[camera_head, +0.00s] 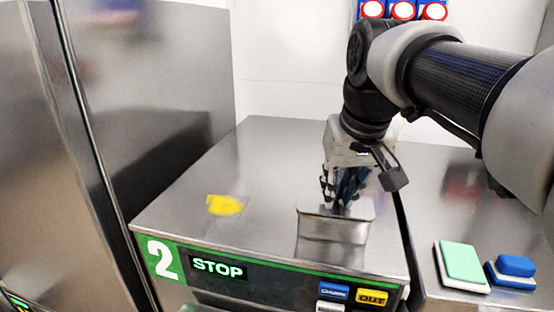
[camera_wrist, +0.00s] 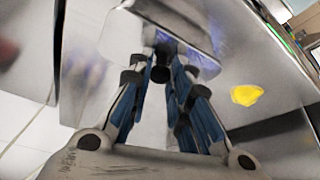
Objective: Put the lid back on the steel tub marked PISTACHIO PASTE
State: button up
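A steel tub (camera_head: 331,228) stands near the front right of the steel top of machine 2. Its marking cannot be read. My gripper (camera_head: 346,203) points down over it, its fingertips at the level of the tub's top. In the wrist view the fingers of my gripper (camera_wrist: 164,52) come close together at a steel plate with rounded corners, which looks like the lid (camera_wrist: 185,22). They seem shut on its grip, though the fingers hide the contact. The lid appears at or just above the tub's rim; I cannot tell whether it is seated.
A yellow patch (camera_head: 225,204) lies left of the tub on the machine top and shows in the wrist view (camera_wrist: 246,95). A green-topped block (camera_head: 462,262) and a blue block (camera_head: 514,267) lie on the right-hand machine. A tall steel cabinet (camera_head: 165,90) stands left.

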jog(key=o, duration=0.5)
jog(key=shift+o, duration=0.3)
jog(key=o, duration=0.4)
jog(key=shift+r, duration=0.1)
jog(key=shift+r+p, duration=3.2)
jog(key=shift+r, duration=0.25)
jog(key=shift+c, duration=0.4)
